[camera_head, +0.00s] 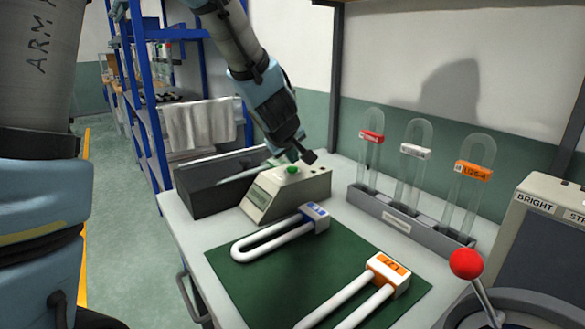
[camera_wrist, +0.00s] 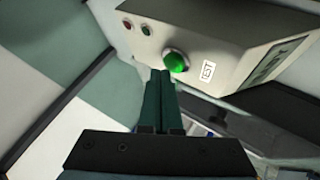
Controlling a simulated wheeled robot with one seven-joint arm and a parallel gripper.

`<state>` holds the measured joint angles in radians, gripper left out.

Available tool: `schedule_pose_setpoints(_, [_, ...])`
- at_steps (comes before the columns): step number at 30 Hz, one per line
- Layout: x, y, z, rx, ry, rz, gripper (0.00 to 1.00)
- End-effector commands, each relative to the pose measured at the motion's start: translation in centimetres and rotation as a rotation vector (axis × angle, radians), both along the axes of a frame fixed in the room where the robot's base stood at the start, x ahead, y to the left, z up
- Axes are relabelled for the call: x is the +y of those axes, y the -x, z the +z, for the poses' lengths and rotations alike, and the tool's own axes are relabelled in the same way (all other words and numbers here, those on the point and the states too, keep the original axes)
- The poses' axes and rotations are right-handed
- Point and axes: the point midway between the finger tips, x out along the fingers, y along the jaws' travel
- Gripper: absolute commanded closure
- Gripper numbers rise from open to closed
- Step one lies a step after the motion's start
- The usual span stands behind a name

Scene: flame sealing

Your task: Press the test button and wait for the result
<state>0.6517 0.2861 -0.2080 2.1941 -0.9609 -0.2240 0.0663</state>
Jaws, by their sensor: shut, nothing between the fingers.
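The tester is a beige box (camera_head: 262,200) with a sloped display front, standing on the bench left of centre in the head view. Its green test button (camera_head: 292,170) is on top; in the wrist view the button (camera_wrist: 176,61) sits beside a "TEST" label (camera_wrist: 207,71). My gripper (camera_head: 307,158) is shut and empty, just above and to the right of the button in the head view. In the wrist view the closed fingers (camera_wrist: 160,75) end right beside the button. I cannot tell whether they touch it. The display's reading is not legible.
Two U-shaped lamps, one with a blue cap (camera_head: 314,213) and one with an orange cap (camera_head: 388,268), lie on a green mat (camera_head: 260,280). A grey rack (camera_head: 410,218) holds three glass tubes. A red-knobbed lever (camera_head: 466,263) stands at the right.

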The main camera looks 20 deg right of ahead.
Motion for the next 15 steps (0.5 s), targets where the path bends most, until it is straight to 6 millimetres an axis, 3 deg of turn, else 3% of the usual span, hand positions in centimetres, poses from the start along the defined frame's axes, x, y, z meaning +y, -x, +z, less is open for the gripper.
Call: schedule_pose_setpoints(15, [0.00, 0.01, -0.68, 0.000, 0.001, 0.001, 1.00])
